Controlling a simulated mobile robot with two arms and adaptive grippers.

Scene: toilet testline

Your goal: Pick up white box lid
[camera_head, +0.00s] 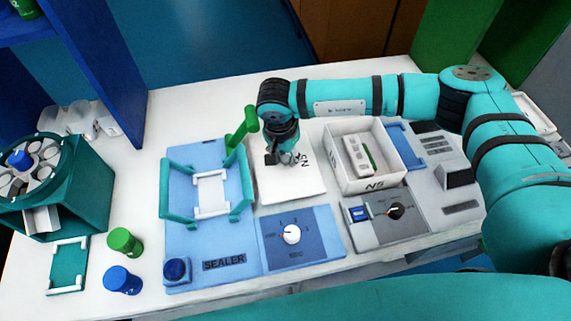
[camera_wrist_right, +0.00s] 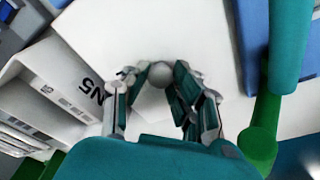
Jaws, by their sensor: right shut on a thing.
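The white box lid (camera_head: 278,188) is a flat white plate marked N5, between the blue sealer and the white box. It also shows in the right wrist view (camera_wrist_right: 130,35), with a round light knob (camera_wrist_right: 161,74) between the fingers. My right gripper (camera_head: 284,160) is over the lid's upper part, and in the right wrist view its fingers (camera_wrist_right: 162,82) are closed around the knob. Whether the lid is lifted off the surface, I cannot tell. The open white box (camera_head: 361,186), also marked N5, stands just right of the lid. My left gripper is not in view.
The blue sealer (camera_head: 183,240) with its raised teal frame and green handle (camera_head: 243,127) stands close left of my right gripper. A blue dial panel (camera_head: 313,246) lies in front. Green (camera_head: 125,241) and blue (camera_head: 122,280) caps stand left, near a teal carousel (camera_head: 70,205).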

